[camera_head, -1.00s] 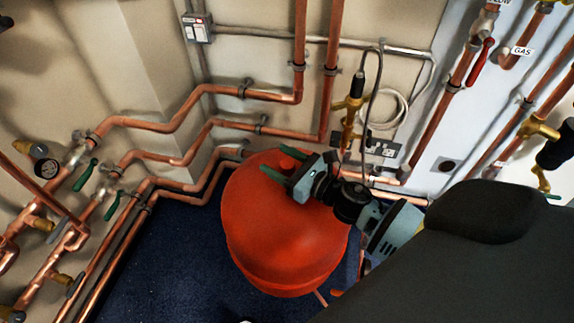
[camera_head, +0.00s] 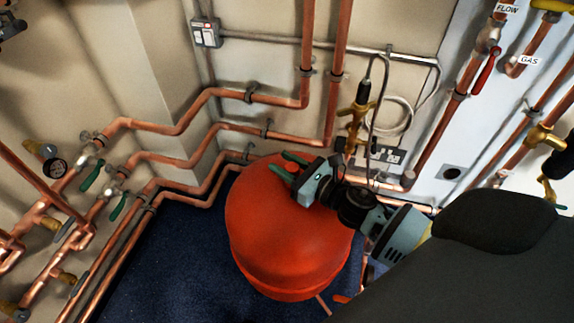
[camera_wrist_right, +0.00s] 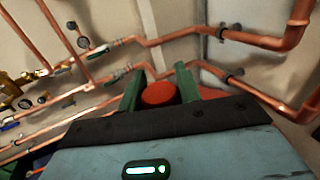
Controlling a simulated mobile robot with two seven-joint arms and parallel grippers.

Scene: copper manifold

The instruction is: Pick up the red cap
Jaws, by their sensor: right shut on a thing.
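The red cap (camera_wrist_right: 158,93) shows in the right wrist view as a rounded red top between the two green fingers. My right gripper (camera_wrist_right: 159,88) is shut on it, with one finger on each side. In the head view my right gripper (camera_head: 283,162) is over the top of the large red vessel (camera_head: 285,235). My left gripper is not in view.
Copper pipes (camera_head: 200,110) run along the walls behind and left of the vessel, with green-handled valves (camera_head: 92,174) and a gauge (camera_head: 54,168). A brass fitting (camera_head: 357,115) with a hose hangs close behind my right gripper. Blue floor (camera_head: 185,250) is open left of the vessel.

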